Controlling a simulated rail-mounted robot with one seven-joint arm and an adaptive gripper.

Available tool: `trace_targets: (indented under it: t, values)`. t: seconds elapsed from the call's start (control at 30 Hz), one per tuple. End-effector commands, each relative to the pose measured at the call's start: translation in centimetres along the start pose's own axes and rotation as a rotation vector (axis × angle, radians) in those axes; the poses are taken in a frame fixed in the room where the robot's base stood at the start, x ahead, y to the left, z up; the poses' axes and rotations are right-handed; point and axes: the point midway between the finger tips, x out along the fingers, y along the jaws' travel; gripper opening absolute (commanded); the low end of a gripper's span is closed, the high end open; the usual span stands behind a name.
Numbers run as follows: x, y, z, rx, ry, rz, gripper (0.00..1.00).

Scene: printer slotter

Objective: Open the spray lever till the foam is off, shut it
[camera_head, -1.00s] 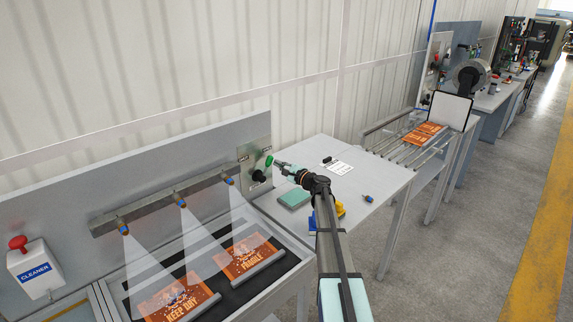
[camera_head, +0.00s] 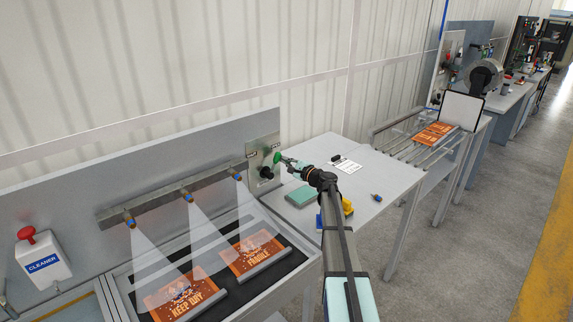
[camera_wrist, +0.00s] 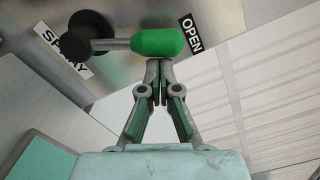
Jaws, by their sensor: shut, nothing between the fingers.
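The spray lever has a green handle (camera_wrist: 157,42) on a grey rod from a black hub (camera_wrist: 88,30), between labels reading "SPRAY" and "OPEN"; the handle points toward the "OPEN" label (camera_wrist: 190,34). In the head view the green handle (camera_head: 277,157) is on the metal panel. My gripper (camera_wrist: 160,68) is shut and empty, its fingertips right at the handle; whether they touch I cannot tell. Three nozzles (camera_head: 187,195) spray white cones onto two orange printed plates, "KEEP DRY" (camera_head: 183,296) and "FRAGILE" (camera_head: 253,254). Some whitish foam patches seem to show on both plates, blurred by spray.
A white cleaner box (camera_head: 42,262) with a red knob is at the left. A side table (camera_head: 375,170) holds a teal block (camera_head: 301,196), a yellow item and small objects. A roller rack with an orange plate (camera_head: 433,135) stands farther back.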

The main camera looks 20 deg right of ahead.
Motion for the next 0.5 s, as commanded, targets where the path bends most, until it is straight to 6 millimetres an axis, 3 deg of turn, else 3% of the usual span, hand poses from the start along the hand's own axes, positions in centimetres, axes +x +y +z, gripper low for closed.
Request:
trace_targets:
  t: [0.5]
  values:
    - [0.0,0.4,1.8,-0.240,-0.003,0.009,0.00]
